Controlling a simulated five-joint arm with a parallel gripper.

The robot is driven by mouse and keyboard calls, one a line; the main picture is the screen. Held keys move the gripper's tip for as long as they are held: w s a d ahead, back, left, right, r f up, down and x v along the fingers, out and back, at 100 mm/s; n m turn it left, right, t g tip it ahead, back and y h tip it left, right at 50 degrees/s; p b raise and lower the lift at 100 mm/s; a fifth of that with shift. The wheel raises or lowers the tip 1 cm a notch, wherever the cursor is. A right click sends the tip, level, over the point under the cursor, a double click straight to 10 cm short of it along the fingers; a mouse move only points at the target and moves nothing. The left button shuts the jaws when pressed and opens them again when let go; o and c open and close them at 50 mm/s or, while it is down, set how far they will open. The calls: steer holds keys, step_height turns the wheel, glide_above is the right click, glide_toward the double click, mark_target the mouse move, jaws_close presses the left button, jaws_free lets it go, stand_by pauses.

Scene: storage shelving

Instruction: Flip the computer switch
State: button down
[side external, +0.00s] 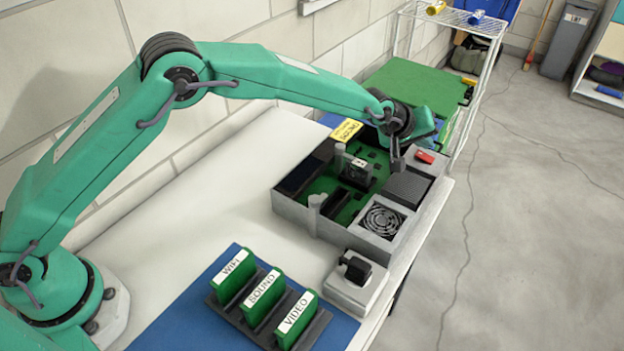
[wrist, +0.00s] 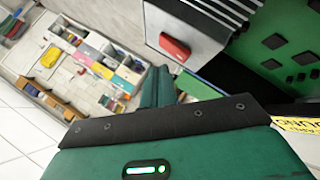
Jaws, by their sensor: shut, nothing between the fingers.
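The open computer case (side external: 318,230) is a grey box with a green circuit board, standing on the white table. Its red switch (side external: 424,157) is at the far right corner of the case. The switch also shows near the top middle of the wrist view (wrist: 174,46), on a grey panel. My gripper (side external: 396,168) is shut and empty, pointing down just left of the switch in the side view. It appears apart from the switch. In the wrist view my gripper (wrist: 158,86) shows below the switch. Whether its tip touches the case is unclear.
A fan (side external: 383,221) sits in the case's near right corner. A yellow warning label (side external: 346,130) stands at the back. Green cards marked WIFI, SOUND and VIDEO (side external: 294,319) stand on a blue mat. A black plug-like part (side external: 356,268) sits on a white block.

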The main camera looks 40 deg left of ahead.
mark_target(417, 155)
steer(key=shift+a+r, duration=0.15)
steer(key=shift+r, duration=0.9)
steer(key=shift+a+r, duration=0.15)
steer(key=shift+r, duration=0.85)
steer(key=s+a+r+m+g+y, duration=0.1)
steer(key=s+a+r, duration=0.7)
steer(key=a, duration=0.3)
steer(key=s+a+r+m+y, duration=0.2)
steer(key=s+a+r, duration=0.5)
steer(key=s+a, duration=0.3)
steer(key=s+a+f+m, duration=0.1)
steer(key=s+a, duration=0.3)
steer(key=s, duration=0.4)
steer(key=s+a+f+m+g+y, duration=0.1)
steer(key=s+a, duration=0.3)
steer(key=s, duration=0.5)
steer(key=s+a+f+g, duration=0.1)
steer(key=s+a, duration=0.3)
steer(key=s, duration=0.5)
steer(key=shift+a+f+m, duration=0.25)
steer(key=shift+f+m, duration=0.15)
steer(key=shift+f, duration=0.05)
